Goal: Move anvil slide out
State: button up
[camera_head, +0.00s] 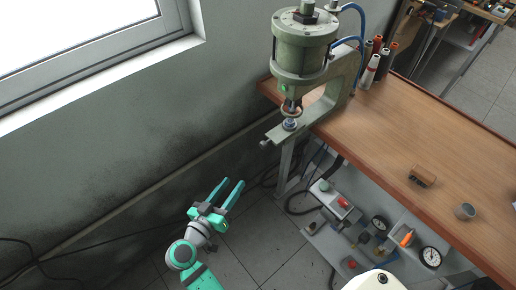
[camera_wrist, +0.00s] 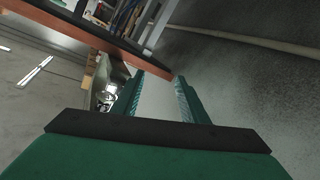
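The green pneumatic press (camera_head: 304,45) stands at the left end of the wooden workbench. Its anvil slide (camera_head: 288,130) juts out to the lower left under the press head, with a small knob (camera_head: 264,143) at its outer end. A round anvil piece (camera_head: 290,124) sits on top, beneath the ram. My gripper (camera_head: 233,182) is in the air, lower left of the slide and apart from it. Its two teal fingers are spread with nothing between them. In the wrist view the open fingers (camera_wrist: 158,88) point towards the floor and wall, and I cannot make out the slide there.
The workbench (camera_head: 400,145) bears thread spools (camera_head: 370,70), a small brown block (camera_head: 423,176) and a grey cup (camera_head: 465,211). A shelf below holds gauges (camera_head: 430,257) and pneumatic parts. The wall (camera_head: 110,140) is close behind my gripper. Open floor lies beneath it.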

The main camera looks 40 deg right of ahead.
aim_at(261, 147)
notch_tip(261, 147, up, 9)
jog(key=d+m+g+h, duration=0.2)
jog(key=m+g+h, duration=0.1)
jog(key=m+g, duration=0.25)
jog(key=shift+m+t, duration=0.35)
jog(key=shift+m, duration=0.1)
jog(key=d, duration=0.3)
jog(key=w+d, duration=0.1)
jog(key=d, duration=0.6)
jog(key=shift+w+d+r, duration=0.1)
jog(key=shift+w+d, duration=0.1)
jog(key=shift+w, duration=0.2)
jog(key=shift+c, duration=0.4)
grip_shut()
